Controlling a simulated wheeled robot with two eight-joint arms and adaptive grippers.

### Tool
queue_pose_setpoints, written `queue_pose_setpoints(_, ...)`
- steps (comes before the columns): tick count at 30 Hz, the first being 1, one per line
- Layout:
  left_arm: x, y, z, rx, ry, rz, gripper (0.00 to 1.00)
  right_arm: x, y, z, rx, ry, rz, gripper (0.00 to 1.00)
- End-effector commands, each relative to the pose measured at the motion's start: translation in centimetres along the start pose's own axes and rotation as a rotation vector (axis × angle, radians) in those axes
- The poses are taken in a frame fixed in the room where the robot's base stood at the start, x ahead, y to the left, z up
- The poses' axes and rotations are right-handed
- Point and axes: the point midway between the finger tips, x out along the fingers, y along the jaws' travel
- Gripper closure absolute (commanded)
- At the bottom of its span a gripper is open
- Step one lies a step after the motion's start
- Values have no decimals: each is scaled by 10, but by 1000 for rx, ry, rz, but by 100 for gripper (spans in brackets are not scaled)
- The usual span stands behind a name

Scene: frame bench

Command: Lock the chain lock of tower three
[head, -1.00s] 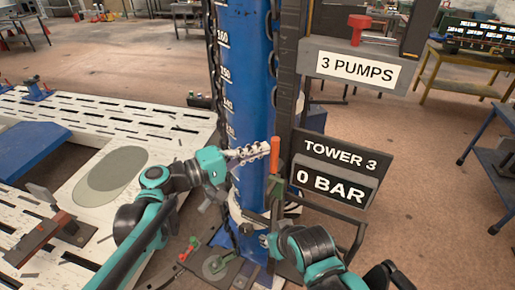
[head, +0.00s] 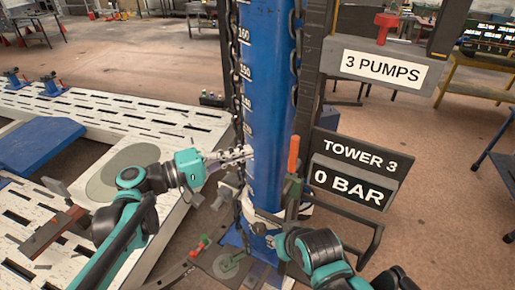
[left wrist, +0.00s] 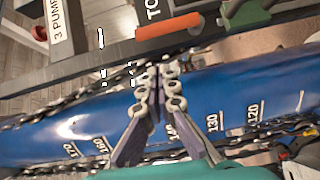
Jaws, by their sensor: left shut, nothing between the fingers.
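Tower three is a tall blue column (head: 270,130) with a height scale, and it also shows in the left wrist view (left wrist: 90,125). A dark chain (head: 235,90) hangs along its left side. Another chain (head: 296,60) runs on its right side. I cannot make out the chain lock for certain. My left gripper (head: 249,152) is shut and empty in front of the column, left of an orange handle (head: 294,155). In the left wrist view its fingers (left wrist: 164,75) meet over the blue column. My right gripper (head: 270,240) is low by the column's base, its fingers too small to judge.
A "TOWER 3, 0 BAR" sign (head: 352,170) stands right of the column, below a "3 PUMPS" sign (head: 382,68). A white slotted bench (head: 120,115) lies to the left. A red-and-green lever (head: 200,246) is near the base.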

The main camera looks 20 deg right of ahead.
Motion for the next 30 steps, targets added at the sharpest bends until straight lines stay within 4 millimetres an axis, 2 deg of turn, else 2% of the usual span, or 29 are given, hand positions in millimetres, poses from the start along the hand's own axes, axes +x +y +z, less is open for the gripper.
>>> queue_pose_setpoints(3, -20, -1, -1, 0, 5, 0, 100, 1, 0, 1, 0, 0, 0, 64)
queue_pose_setpoints(9, -36, -1, 0, 0, 2, 0, 100, 1, 0, 1, 0, 0, 0, 64)
queue_pose_setpoints(24, -37, -2, 0, 0, 1, -2, 100, 2, 0, 1, 0, 0, 0, 64)
queue_pose_setpoints(26, -38, -8, 2, 3, 6, -17, 100, 4, 0, 3, 0, 0, 0, 64)
queue_pose_setpoints(27, -39, -18, 5, 8, 13, -43, 100, 9, 0, 6, 0, 0, 0, 64)
queue_pose_setpoints(29, -43, -41, 11, 21, 29, -107, 100, 18, 0, 13, 0, 0, 0, 64)
queue_pose_setpoints(30, -47, -63, 17, 34, 45, -166, 100, 26, 0, 19, 0, 0, 0, 64)
